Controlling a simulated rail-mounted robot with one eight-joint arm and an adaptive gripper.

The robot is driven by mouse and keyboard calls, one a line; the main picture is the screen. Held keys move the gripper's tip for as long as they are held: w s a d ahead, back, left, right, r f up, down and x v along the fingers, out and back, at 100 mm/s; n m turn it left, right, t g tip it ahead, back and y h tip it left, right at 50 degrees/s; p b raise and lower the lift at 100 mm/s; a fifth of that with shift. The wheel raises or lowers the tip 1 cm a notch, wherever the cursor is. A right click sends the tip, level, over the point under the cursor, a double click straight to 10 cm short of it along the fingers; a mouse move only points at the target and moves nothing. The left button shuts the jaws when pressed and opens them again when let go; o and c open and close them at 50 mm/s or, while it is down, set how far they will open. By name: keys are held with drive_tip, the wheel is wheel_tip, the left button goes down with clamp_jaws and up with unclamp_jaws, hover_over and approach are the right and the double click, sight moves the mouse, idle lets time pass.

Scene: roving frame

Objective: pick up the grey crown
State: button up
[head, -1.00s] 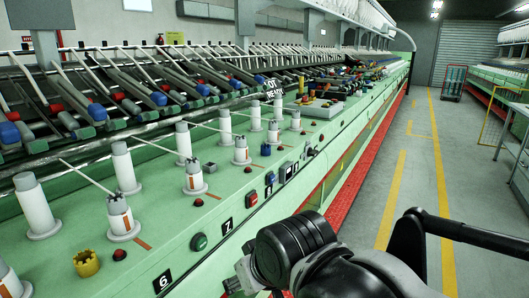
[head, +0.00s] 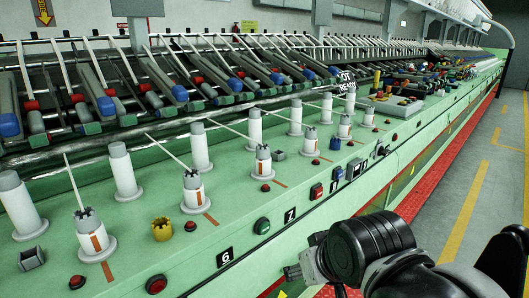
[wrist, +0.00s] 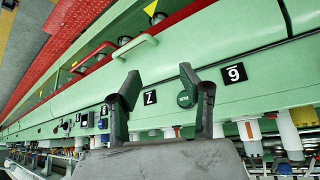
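Grey notched, crown-like tops sit on several short white bobbins along the green machine ledge in the head view. One grey crown-like top (head: 84,214) is at the near left, another (head: 192,180) is further along, and a third (head: 263,154) is beyond it. I cannot tell which is the task's grey crown. A loose yellow crown (head: 162,229) stands on the ledge between the bobbins and the buttons. In the wrist view my gripper (wrist: 164,84) is open and empty, with its dark fingers apart in front of the green machine panel. No grey crown is between them.
A grey square cup (head: 32,258) stands at the ledge's near left, and a small blue piece (head: 335,143) is further along. Red and green buttons line the ledge front. Tall white bobbins (head: 122,171) and slanted rods stand behind. The aisle floor (head: 478,205) at right is clear.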

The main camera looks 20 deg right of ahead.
idle(0.3)
drive_tip(key=o, duration=0.3)
drive_tip(key=shift+o, duration=0.2)
